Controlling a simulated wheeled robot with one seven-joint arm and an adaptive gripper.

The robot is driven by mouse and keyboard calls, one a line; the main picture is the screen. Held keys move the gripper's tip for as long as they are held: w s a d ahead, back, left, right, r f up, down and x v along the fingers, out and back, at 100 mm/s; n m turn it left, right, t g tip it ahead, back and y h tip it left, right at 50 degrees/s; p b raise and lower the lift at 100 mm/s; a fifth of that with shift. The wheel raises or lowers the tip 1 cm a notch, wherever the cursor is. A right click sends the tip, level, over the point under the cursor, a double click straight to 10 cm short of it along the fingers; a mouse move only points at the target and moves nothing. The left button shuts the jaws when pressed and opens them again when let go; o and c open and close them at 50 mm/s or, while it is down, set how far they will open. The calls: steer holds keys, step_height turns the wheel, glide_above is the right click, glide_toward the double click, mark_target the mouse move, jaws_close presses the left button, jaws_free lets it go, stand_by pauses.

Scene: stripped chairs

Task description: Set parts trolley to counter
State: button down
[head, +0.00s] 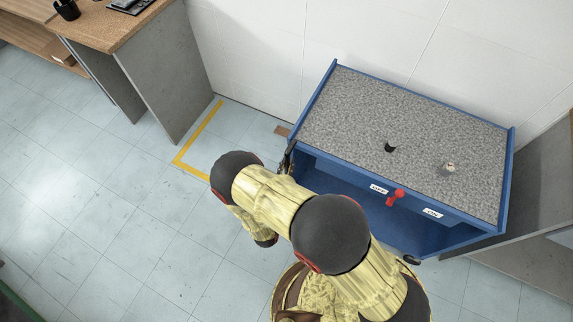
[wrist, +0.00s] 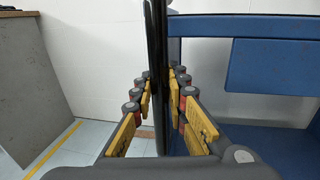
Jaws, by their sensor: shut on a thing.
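The parts trolley (head: 330,95) is a blue cart with a grey speckled top, standing against the white wall. It also shows in the wrist view (wrist: 270,60). A black upright bar (wrist: 160,120) stands at its left end. My gripper (wrist: 160,88) is shut on this bar, with yellow-padded fingers on both sides. In the head view my arm reaches the trolley's left front corner and hides most of the gripper. A red lever (head: 396,197) sits on the trolley's front edge between two white labels. The counter (head: 110,30) at the upper left has a brown top and grey side panels.
Yellow floor tape (head: 197,135) marks a corner on the tiles between counter and trolley. A small brown piece (head: 282,130) lies by the trolley's left end. A grey unit (head: 540,190) stands close at the right. The left floor is open.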

steer(key=c, duration=1.8)
jaws_free()
steer(key=shift+o, duration=0.2)
steer(key=s+a, duration=0.2)
steer(key=s, duration=0.9)
steer(key=shift+s+a, duration=0.15)
steer(key=shift+s, duration=0.25)
steer(key=shift+f, duration=0.1)
